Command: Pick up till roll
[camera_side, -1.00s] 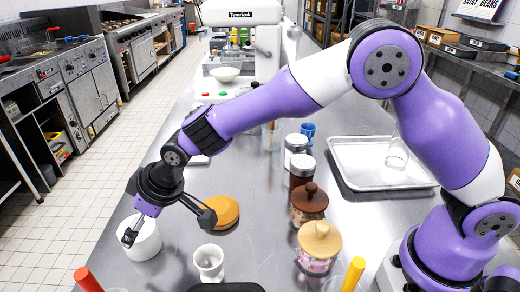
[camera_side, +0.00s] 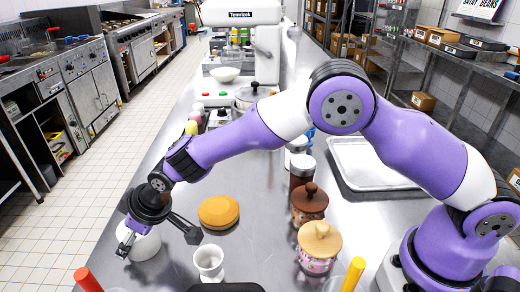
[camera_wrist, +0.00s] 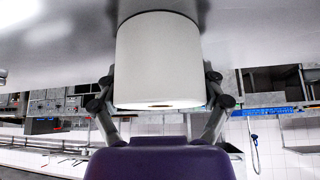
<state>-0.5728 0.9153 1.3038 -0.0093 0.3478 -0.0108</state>
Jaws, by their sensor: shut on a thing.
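The till roll (camera_side: 147,247) is a plain white cylinder at the left front edge of the steel counter in the side view. In the wrist view the till roll (camera_wrist: 158,60) fills the middle between my two fingers, with its near end facing the camera. My gripper (camera_side: 155,238) comes down over it and is shut on its sides. My fingers also show on either side of the roll in the wrist view (camera_wrist: 160,92). The gripper hides the roll's upper part in the side view. I cannot tell whether its base touches the counter.
An orange-brown round (camera_side: 219,211) and a white cup (camera_side: 209,262) stand just right of my gripper. Lidded jars (camera_side: 309,203) line the counter's middle. A red-topped stick (camera_side: 87,279) rises at front left. A metal tray (camera_side: 366,181) lies at the right.

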